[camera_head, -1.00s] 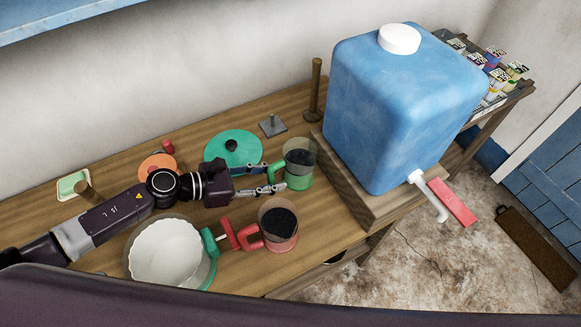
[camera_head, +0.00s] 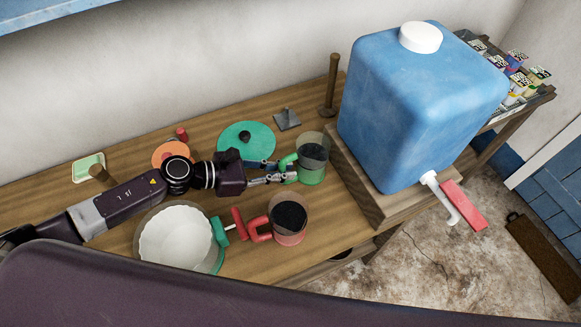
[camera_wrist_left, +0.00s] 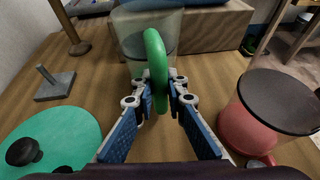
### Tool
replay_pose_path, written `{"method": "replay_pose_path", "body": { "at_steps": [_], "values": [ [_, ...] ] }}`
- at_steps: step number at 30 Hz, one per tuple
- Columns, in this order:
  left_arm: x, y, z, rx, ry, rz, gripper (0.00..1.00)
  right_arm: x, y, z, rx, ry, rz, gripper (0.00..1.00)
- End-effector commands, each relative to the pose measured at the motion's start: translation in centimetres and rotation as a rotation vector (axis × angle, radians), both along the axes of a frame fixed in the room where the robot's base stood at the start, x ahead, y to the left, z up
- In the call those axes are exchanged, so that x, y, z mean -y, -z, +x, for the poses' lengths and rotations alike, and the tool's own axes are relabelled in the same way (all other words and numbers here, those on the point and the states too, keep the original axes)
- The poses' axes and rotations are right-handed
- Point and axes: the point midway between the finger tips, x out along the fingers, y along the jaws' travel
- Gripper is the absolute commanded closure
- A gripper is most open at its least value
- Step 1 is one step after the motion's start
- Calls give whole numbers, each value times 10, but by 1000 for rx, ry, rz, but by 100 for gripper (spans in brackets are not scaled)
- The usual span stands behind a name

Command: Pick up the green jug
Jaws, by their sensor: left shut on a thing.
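The green jug (camera_head: 313,173) has a clear upper body, a green lower part and a green handle on its left. It stands upright on the wooden table, left of the water container's base. My left gripper (camera_head: 290,171) reaches it from the left and is shut on its handle. In the left wrist view the green handle (camera_wrist_left: 154,55) stands upright between the left gripper's fingertips (camera_wrist_left: 158,92), with the jug's body (camera_wrist_left: 135,30) behind it. The jug appears to rest on the table. My right gripper is not in view.
A red jug (camera_head: 290,222) stands close in front, also in the wrist view (camera_wrist_left: 250,125). A green lid (camera_head: 258,137), a metal stand (camera_head: 287,121) and a wooden post (camera_head: 331,90) lie behind. A large blue container (camera_head: 420,110) stands right on a wooden base (camera_head: 360,185).

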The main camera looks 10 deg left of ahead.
Motion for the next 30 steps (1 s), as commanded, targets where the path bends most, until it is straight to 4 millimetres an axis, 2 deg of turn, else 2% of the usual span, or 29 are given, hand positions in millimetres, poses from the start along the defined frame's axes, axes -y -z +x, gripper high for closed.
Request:
{"method": "replay_pose_path", "body": {
  "at_steps": [5, 8, 21, 24, 30],
  "values": [
    [0, -15, 1, 6, 1, 2, 100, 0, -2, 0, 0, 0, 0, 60],
    [0, -30, 1, 7, 2, 1, 100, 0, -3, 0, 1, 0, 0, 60],
    [0, -142, 1, 9, 3, 3, 100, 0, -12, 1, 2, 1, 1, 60],
    [0, -162, 1, 9, 2, 1, 100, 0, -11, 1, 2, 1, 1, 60],
    [0, -189, 1, 6, 0, 1, 100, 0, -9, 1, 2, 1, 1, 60]
  ]
}}
